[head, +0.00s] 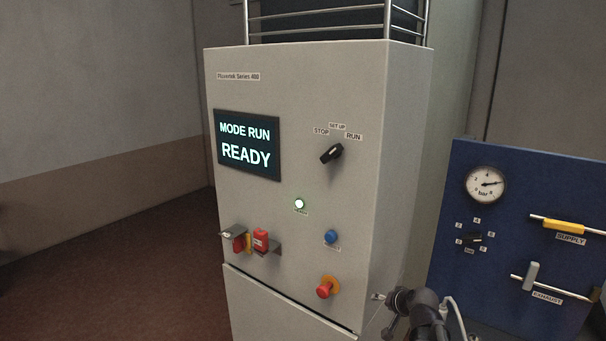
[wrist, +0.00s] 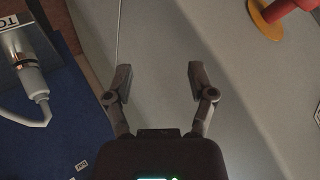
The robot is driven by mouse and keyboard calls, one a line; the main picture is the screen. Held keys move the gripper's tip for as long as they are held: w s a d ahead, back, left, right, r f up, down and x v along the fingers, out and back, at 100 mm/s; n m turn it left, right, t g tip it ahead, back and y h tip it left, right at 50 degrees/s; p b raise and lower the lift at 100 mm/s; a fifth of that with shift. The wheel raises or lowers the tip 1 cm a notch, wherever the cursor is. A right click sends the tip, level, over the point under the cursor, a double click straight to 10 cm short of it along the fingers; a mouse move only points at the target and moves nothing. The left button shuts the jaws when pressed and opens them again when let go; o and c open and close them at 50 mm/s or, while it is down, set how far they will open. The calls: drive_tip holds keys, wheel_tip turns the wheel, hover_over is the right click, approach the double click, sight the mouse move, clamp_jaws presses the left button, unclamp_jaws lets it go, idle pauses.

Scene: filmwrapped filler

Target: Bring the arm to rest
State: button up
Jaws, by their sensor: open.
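My gripper (wrist: 158,74) is open in the wrist view, its two dark fingers apart with nothing between them. Behind the fingers is the pale grey face of the machine cabinet (head: 310,75). In the head view my dark arm shows at the bottom right, in front of the cabinet's lower right edge. The gripper is small and partly hidden there. The cabinet's screen (head: 248,145) reads MODE RUN, READY. The black mode selector (head: 331,153) points up towards RUN.
A red emergency stop (head: 324,289) on yellow juts from the cabinet, also at the wrist view's top right (wrist: 283,12). A blue panel (head: 460,200) with gauge and handles stands right. A cabled connector (wrist: 33,80) is close left.

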drive_tip(key=s+a+f+n+g+h+b, duration=0.1)
drive_tip(key=s+a+f+n+g+b, duration=0.1)
drive_tip(key=s+f, duration=0.4)
drive_tip(key=s+a+f+n+g+h+b, duration=0.2)
drive_tip(key=s+f+g, duration=0.4)
drive_tip(key=s, duration=0.4)
drive_tip(key=shift+s+a+n+g+b, duration=0.3)
drive_tip(key=shift+a+g+b, duration=0.25)
drive_tip(key=shift+a, duration=0.65)
drive_tip(key=shift+w, duration=0.1)
idle(0.3)
drive_tip(key=shift+c, duration=1)
